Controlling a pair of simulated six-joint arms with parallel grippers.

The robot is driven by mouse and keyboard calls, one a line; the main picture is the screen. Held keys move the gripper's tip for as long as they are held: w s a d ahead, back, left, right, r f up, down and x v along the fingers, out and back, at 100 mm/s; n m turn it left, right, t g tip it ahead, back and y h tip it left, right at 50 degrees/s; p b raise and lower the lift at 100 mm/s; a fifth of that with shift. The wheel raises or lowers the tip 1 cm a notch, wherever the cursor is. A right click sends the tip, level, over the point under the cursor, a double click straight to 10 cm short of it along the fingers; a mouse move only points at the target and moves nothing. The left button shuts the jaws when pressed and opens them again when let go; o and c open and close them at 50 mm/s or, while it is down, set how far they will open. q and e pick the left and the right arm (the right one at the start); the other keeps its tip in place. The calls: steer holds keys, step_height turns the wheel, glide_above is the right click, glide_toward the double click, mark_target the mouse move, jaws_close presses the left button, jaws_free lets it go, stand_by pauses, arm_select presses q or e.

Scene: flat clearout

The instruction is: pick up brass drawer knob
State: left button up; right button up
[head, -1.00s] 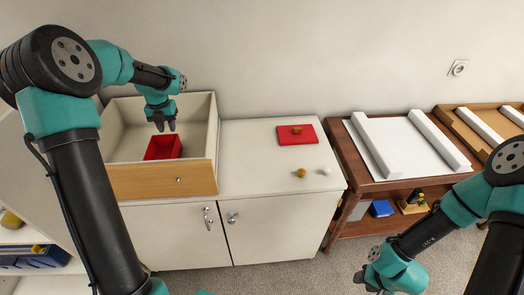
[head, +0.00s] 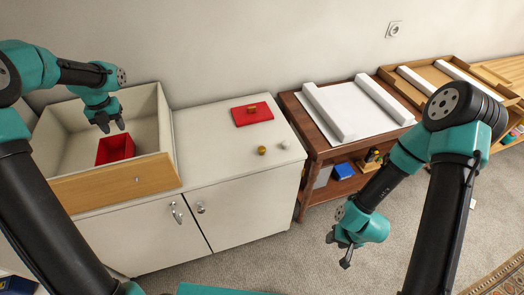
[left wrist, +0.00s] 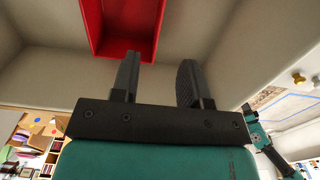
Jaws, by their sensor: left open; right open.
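The brass drawer knob (head: 262,150) is a small gold piece standing on the white cabinet top, near its front right. It also shows at the right edge of the left wrist view (left wrist: 298,78). My left gripper (head: 111,126) is open and empty above the open drawer, over the red bin, well left of the knob. Its two fingers (left wrist: 156,78) show apart in the left wrist view, with nothing between them. My right gripper (head: 339,250) is open and empty, low in front of the brown shelf unit, to the right of the cabinet.
A small white knob (head: 285,144) stands just right of the brass one. A red lid (head: 240,117) with a brownish handle (head: 252,109) lies behind. The red bin (head: 103,153) sits inside the wooden-fronted drawer (head: 110,187). A brown shelf unit (head: 310,154) stands right of the cabinet.

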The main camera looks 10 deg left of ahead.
arm_select(q)
steer(key=o, duration=0.4)
steer(key=shift+c, duration=0.2)
